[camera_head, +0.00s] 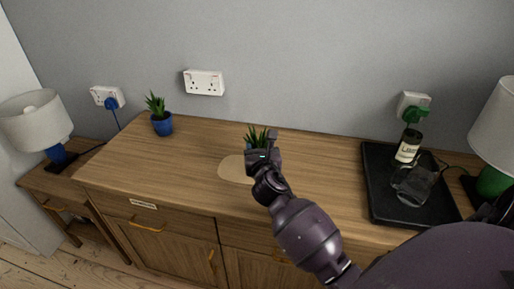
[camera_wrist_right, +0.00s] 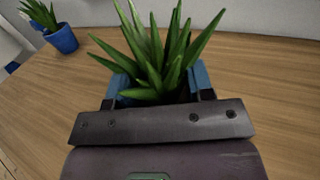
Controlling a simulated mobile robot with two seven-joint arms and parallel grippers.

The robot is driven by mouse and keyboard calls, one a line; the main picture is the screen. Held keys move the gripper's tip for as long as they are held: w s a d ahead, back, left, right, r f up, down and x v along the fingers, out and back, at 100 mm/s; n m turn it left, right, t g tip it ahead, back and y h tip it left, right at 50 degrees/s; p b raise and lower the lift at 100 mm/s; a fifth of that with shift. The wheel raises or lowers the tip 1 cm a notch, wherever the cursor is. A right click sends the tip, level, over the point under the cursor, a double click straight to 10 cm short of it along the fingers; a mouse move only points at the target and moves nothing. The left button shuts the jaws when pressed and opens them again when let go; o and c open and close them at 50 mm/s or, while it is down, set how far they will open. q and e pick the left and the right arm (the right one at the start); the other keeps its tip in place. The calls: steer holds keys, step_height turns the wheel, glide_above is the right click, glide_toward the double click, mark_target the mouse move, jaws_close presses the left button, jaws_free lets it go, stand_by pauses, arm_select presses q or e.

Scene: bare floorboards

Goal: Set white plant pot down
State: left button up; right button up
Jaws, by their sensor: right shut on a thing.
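A spiky green plant (camera_head: 257,134) stands upright between the fingers of my right gripper (camera_head: 262,152), above or on the wooden cabinet top. In the right wrist view the leaves (camera_wrist_right: 155,55) rise between the two blue-sided fingers (camera_wrist_right: 160,92), which are shut on its pot. The pot itself is mostly hidden by the gripper and leaves, so its white colour cannot be confirmed. I cannot tell whether its base touches the wood. A pale beige flat patch (camera_head: 235,169) lies on the top, just left of the gripper. My left gripper is not in view.
A blue pot with a similar plant (camera_head: 161,122) stands at the back left. A black tray (camera_head: 388,205) at the right holds a dark labelled bottle (camera_head: 408,147) and a clear glass vessel (camera_head: 413,186). The top between blue pot and front edge is clear.

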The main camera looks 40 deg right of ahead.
steer(key=shift+r, duration=0.15)
steer(key=o, duration=0.8)
steer(key=shift+f, duration=0.2)
steer(key=o, duration=0.4)
steer(key=shift+r, duration=0.25)
steer(key=p+v, duration=0.1)
steer(key=v, duration=1.1)
